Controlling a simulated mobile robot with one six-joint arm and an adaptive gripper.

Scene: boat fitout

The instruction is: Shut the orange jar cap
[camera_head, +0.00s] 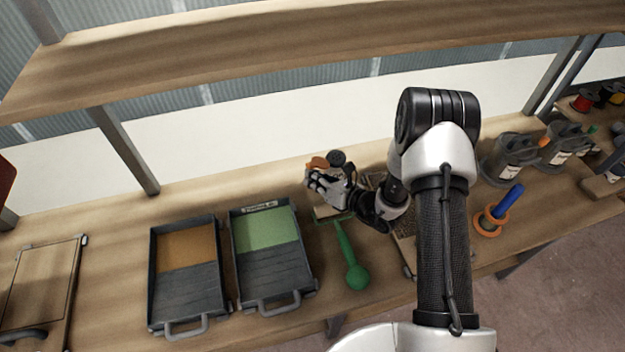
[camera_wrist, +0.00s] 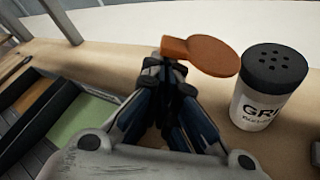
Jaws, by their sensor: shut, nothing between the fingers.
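The orange jar cap (camera_wrist: 205,52) shows in the wrist view as a flat disc with a narrower tab at its left. It also shows in the head view (camera_head: 317,162), just beyond my gripper. My gripper (camera_wrist: 165,72) is shut and empty, its fingertips at or very near the tab end. Whether they touch it I cannot tell. The body of the orange-capped jar is hidden behind my fingers. In the head view, my gripper (camera_head: 316,180) is low over the back of the bench.
A white jar (camera_wrist: 262,105) with a black perforated lid stands right of the cap. Two dark trays (camera_head: 185,285) (camera_head: 270,265) and a green ball-ended tool (camera_head: 348,255) lie in front. A shelf (camera_head: 300,45) runs above. Bench behind the left tray is clear.

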